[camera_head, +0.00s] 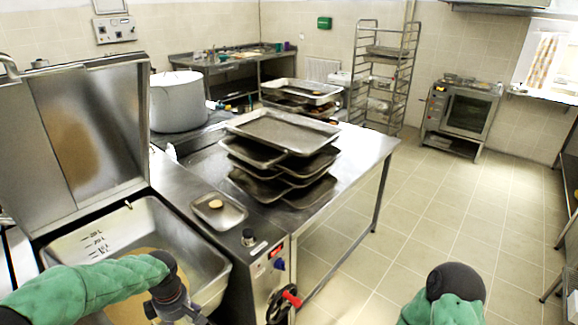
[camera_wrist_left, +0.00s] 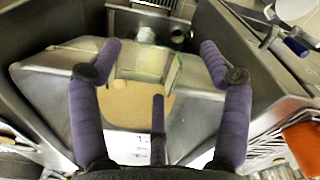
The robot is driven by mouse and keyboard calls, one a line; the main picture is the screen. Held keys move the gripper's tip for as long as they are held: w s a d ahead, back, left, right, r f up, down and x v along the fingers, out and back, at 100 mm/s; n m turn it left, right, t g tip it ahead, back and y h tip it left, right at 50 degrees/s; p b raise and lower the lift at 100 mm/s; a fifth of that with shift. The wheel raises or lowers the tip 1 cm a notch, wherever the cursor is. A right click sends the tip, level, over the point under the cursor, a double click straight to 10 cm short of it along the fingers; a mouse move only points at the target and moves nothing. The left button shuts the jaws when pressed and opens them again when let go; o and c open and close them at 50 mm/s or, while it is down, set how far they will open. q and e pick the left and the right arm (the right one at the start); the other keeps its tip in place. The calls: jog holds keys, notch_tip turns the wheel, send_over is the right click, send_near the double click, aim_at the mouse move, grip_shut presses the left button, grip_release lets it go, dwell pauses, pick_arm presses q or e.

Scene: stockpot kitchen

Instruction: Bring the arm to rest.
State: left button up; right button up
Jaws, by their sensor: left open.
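My left arm, in a green sleeve, reaches in from the left in the head view. Its gripper (camera_head: 178,308) is at the bottom edge, over the open tilting pan (camera_head: 200,262). Of my right arm, only a green-sleeved part with a dark joint shows at the bottom right of the head view. Its gripper is out of view.
The pan's lid (camera_head: 95,130) stands raised behind the basin. A small tray (camera_head: 218,213) with a round tan item lies on the ledge right of it. Stacked baking trays (camera_head: 283,131) and a large pot (camera_head: 178,101) stand behind. The tiled floor (camera_head: 420,215) at right is clear.

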pick_arm(q)
jog(key=s+d+f+m+h+b, duration=0.2)
jog(key=s+d+f+m, duration=0.15)
jog(key=d+f, duration=0.45)
jog(key=s+d+f+m+h+b, duration=0.15)
jog(key=d+f+m, duration=0.35)
jog(key=f, duration=0.8)
jog(key=s+d+f+m+b, duration=0.2)
jog(key=s+d+f+m, duration=0.1)
jog(key=s+f, duration=0.2)
jog(key=s+d+f+m+b, duration=0.2)
jog(key=s+d+f+m, duration=0.1)
jog(key=s+f, duration=0.3)
jog(key=shift+f+m+h, duration=0.35)
jog(key=shift+f+m, duration=0.2)
jog(key=shift+f, duration=0.1)
pick_arm(e)
notch_tip(320, 180, down, 8)
jog(key=shift+r, duration=0.2)
